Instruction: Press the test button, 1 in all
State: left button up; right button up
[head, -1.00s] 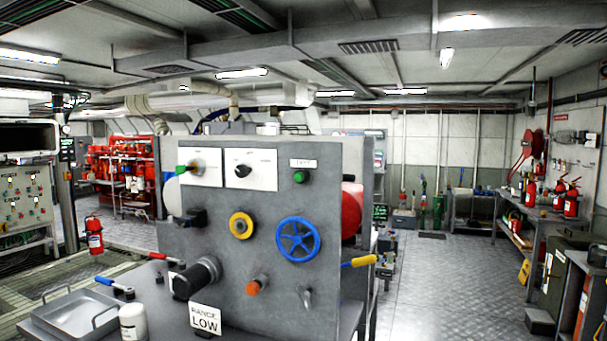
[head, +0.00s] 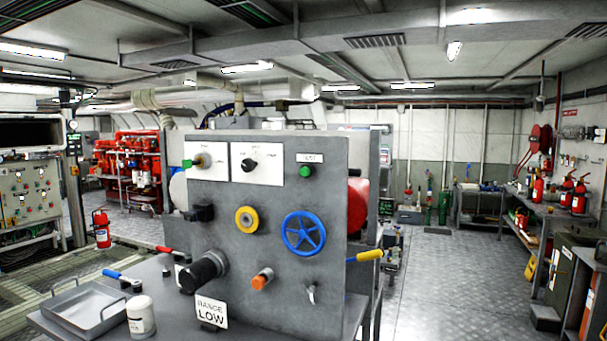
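The green test button (head: 305,171) sits at the upper right of the upright grey panel (head: 265,275), in the head view. A small white label (head: 310,158) is just above it; its print is small and looks like "TEST". Nothing covers the button. Neither of my grippers shows in the head view, so I cannot tell how they stand.
The panel carries a blue handwheel (head: 304,233), a yellow ring knob (head: 247,220), an orange knob (head: 262,279) and a black cylinder (head: 203,271). A metal tray (head: 82,311) and white jar (head: 141,316) stand at lower left. Open floor (head: 440,275) lies right.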

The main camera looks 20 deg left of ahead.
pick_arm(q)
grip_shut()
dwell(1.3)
